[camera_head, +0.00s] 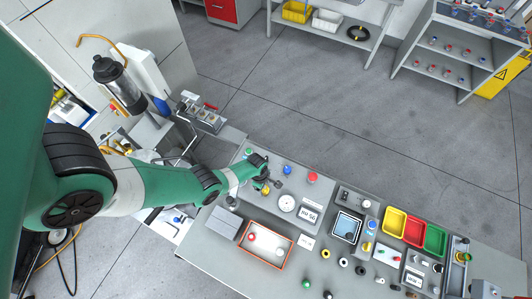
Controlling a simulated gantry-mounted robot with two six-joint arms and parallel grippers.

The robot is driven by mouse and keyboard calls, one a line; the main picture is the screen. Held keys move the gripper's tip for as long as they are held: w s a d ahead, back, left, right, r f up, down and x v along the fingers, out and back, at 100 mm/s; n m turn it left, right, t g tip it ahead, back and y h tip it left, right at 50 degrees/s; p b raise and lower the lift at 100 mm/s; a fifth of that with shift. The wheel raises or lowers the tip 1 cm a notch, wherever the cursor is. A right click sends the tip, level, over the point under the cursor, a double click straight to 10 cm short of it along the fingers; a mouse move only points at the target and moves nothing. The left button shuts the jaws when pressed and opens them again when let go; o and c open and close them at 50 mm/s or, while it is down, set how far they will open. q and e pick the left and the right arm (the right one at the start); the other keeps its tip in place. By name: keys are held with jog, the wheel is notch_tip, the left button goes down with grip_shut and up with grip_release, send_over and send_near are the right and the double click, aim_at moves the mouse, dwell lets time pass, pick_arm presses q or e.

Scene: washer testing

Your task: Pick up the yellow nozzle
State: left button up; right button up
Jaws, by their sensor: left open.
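My left gripper (266,186) reaches in from the left over the far left part of the grey workbench (215,262). Its jaws are small and dark here, and they are open. A small yellow piece (266,190) shows right at the jaws, and it may be the yellow nozzle. I cannot tell whether the jaws touch it. Another small yellow piece (367,246) stands near the middle right of the bench, apart from the gripper. My right gripper is not in view.
An orange-rimmed tray (270,226) lies nearer. Yellow, red and green bins (414,232) stand to the right. Several small fittings lie along the front.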

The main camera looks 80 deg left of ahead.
pick_arm(q)
jog(key=shift+f, duration=0.1)
grip_shut()
dwell(0.3)
